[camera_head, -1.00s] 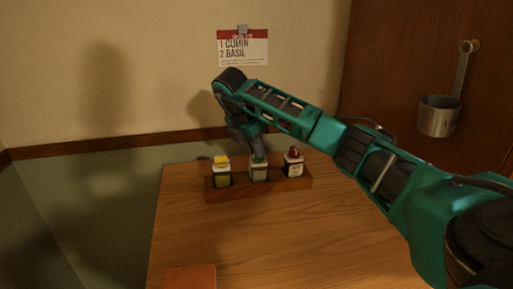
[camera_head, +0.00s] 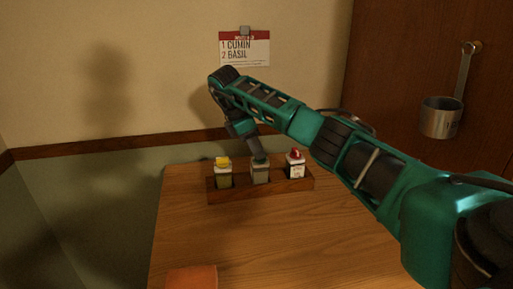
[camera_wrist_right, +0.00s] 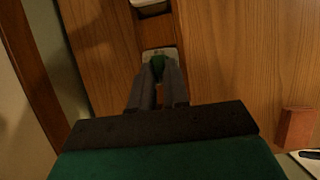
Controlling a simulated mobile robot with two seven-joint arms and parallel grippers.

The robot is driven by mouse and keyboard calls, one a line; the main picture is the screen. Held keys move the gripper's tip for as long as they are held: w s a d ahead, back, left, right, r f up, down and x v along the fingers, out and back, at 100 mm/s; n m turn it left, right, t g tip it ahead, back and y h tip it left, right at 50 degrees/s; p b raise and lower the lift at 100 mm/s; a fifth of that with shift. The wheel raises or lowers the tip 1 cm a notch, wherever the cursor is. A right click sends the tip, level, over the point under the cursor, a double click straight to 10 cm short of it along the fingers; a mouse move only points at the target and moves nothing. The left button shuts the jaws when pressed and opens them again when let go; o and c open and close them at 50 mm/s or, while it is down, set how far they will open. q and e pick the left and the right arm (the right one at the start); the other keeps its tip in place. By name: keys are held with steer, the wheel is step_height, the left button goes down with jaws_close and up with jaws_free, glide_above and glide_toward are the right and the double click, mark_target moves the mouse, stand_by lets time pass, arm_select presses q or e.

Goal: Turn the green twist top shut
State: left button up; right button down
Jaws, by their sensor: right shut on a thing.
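The green twist top (camera_wrist_right: 158,62) sits on the middle jar (camera_head: 260,174) in the wooden rack (camera_head: 262,189). My right gripper (camera_head: 259,157) reaches down onto this jar from above. In the right wrist view its two fingers (camera_wrist_right: 159,72) are shut on the green top. The fingers hide most of the top in the head view, so I cannot tell how far it is turned. The jar stands upright in its slot. My left gripper is not in view.
A yellow-topped jar (camera_head: 223,174) stands left in the rack and a red-topped jar (camera_head: 295,165) right, both close to my gripper. An orange-brown block (camera_head: 191,277) lies at the table's front. A metal cup (camera_head: 440,118) hangs on the right.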

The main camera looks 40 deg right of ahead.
stand_by(0.3)
steer(key=c, duration=1.1)
jaws_free()
steer(key=v, duration=1.3)
steer(key=shift+f, duration=0.15)
